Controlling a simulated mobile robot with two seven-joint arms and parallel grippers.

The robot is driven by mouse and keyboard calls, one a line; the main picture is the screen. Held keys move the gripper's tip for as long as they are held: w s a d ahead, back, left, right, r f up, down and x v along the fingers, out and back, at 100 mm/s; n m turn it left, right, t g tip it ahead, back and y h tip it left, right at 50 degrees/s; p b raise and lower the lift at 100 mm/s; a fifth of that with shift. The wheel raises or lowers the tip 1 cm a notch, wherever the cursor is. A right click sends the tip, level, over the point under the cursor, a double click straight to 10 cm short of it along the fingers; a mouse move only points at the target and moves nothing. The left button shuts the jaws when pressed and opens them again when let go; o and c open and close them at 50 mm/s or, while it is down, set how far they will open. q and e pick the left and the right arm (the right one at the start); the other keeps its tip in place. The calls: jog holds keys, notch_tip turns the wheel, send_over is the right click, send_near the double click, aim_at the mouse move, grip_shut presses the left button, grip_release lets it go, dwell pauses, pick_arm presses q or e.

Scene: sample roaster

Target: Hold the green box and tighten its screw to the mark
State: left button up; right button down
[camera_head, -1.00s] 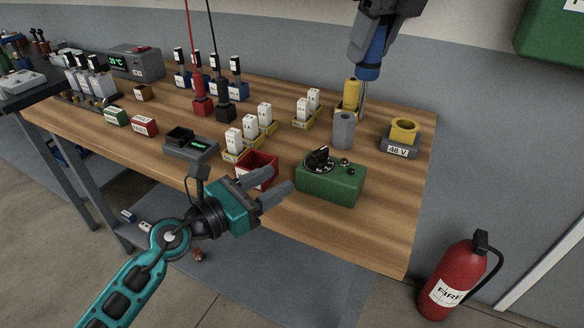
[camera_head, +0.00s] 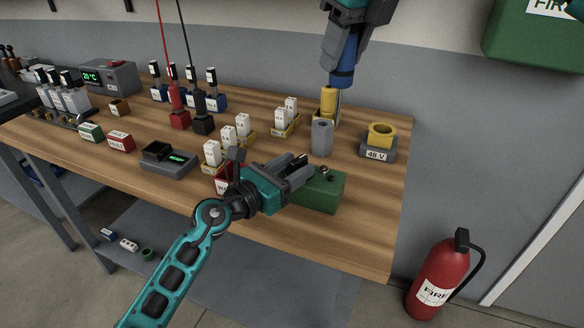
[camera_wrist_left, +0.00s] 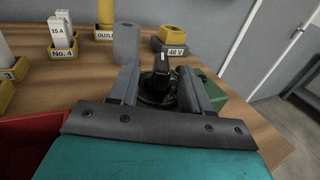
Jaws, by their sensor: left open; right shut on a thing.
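The green box (camera_head: 322,194) sits near the table's front edge, right of the middle. It also shows in the left wrist view (camera_wrist_left: 214,92), partly hidden behind a finger. A black knob (camera_wrist_left: 160,76) on its dial stands between the fingers of my left gripper (camera_head: 306,170), which is open. I cannot tell whether the fingers touch the knob or box. A small fitting on the box top (camera_head: 324,170) shows beside the fingers; its mark cannot be made out. My right gripper (camera_head: 343,50) is shut on a blue-handled tool (camera_head: 342,72) with a thin metal shaft, above the table's back.
A grey cylinder (camera_head: 321,137) stands just behind the box. A yellow part (camera_head: 328,101) stands farther back, and the 48 V block (camera_head: 378,150) is at the right. A red bin (camera_head: 222,184) lies left of the box, partly behind my left gripper. The table's right front is clear.

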pick_arm(q)
grip_shut()
dwell(0.3)
grip_release()
jog(key=shift+r+p, duration=0.3)
jog(key=shift+p, duration=0.05)
dwell(0.5)
jog(key=shift+c, duration=0.3)
grip_shut()
dwell(0.8)
